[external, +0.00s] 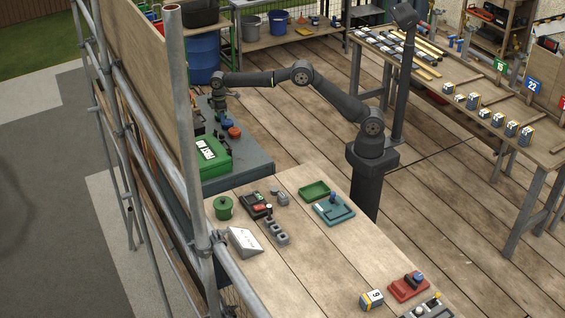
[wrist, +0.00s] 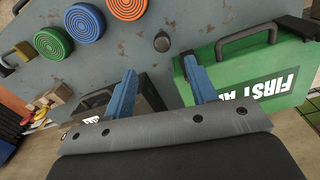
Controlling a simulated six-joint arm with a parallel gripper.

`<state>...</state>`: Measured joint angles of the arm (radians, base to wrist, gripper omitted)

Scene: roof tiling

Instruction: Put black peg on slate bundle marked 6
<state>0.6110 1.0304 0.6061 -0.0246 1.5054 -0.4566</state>
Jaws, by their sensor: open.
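My gripper (wrist: 160,80) is open and empty, its blue fingers apart in the wrist view. In the external view my gripper (external: 219,103) hangs over the far part of the blue-grey bench (external: 254,166). A small dark round piece (wrist: 162,42) lies just beyond the fingertips in the wrist view; it may be the black peg, but I cannot tell for sure. A slate bundle (external: 371,299) with a yellow band and a mark that looks like 6 or 9 sits on the front wooden table.
A green first aid case (wrist: 255,72) is close to the right finger. Orange (wrist: 76,23) and green (wrist: 53,44) discs lie to the left. A red tray (external: 401,290) stands near the marked bundle. Several other bundles stand on the right-hand table (external: 482,147).

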